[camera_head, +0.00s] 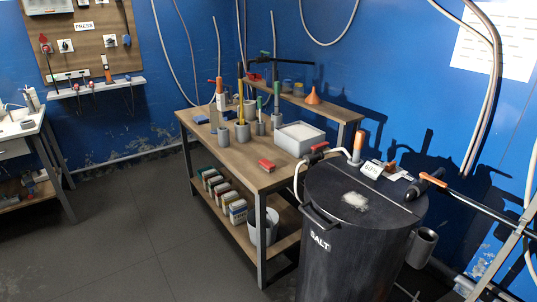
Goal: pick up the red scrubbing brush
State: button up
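A small red block-shaped thing (266,165) lies on the wooden workbench top (239,169), close to its front right corner. It looks like the red scrubbing brush, but it is too small to make out bristles. Nothing covers it, and bare wood lies around it. My gripper is not in view.
A white tub (299,139) and several grey holders with upright tools stand behind it on the bench. The grey floor (130,235) in front is clear.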

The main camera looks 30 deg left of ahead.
aim_at(264, 163)
jog(key=i+j, duration=0.2)
jog(key=j, duration=0.35)
jog(key=i+j, duration=0.2)
jog(key=j, duration=0.35)
jog(key=i+j, duration=0.2)
jog(key=j, duration=0.35)
jog(key=i+j, duration=0.25)
jog(key=j, duration=0.3)
jog(key=i+j, duration=0.2)
jog(key=j, duration=0.4)
jog(key=i+j, duration=0.2)
jog(key=j, duration=0.35)
jog(key=i+j, duration=0.2)
jog(key=j, duration=0.35)
jog(key=i+j, duration=0.2)
jog(key=j, duration=0.35)
